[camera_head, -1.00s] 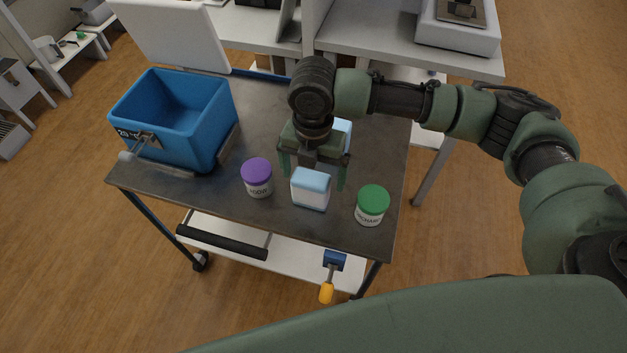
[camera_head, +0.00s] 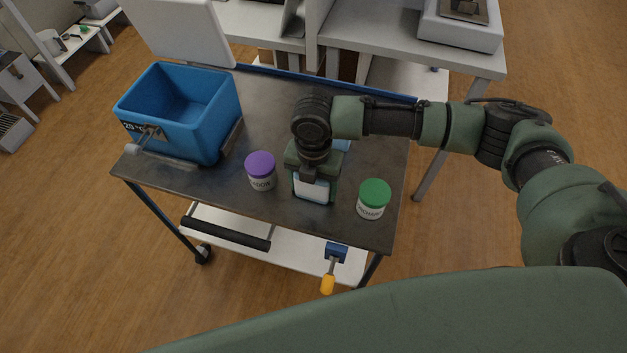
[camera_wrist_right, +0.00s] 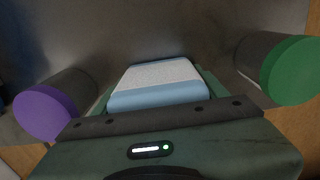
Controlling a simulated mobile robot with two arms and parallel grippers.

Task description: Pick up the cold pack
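A cold pack (camera_head: 312,191), a white block with light blue on it, stands near the front edge of the cart top between two jars. My right gripper (camera_head: 314,192) points down over it, with its green fingers close against both sides, shut on it. The right wrist view also shows the cold pack (camera_wrist_right: 156,84) between the fingers. The pack seems to be still at the cart top. A second light blue block (camera_head: 343,146) shows partly behind my right gripper. My left gripper is not in view.
A purple-lidded jar (camera_head: 261,172) stands close left of the gripper and a green-lidded jar (camera_head: 373,199) close right. An open blue cooler box (camera_head: 203,132) is on the left of the dark cart top (camera_head: 262,112). Lab benches (camera_head: 412,52) stand behind.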

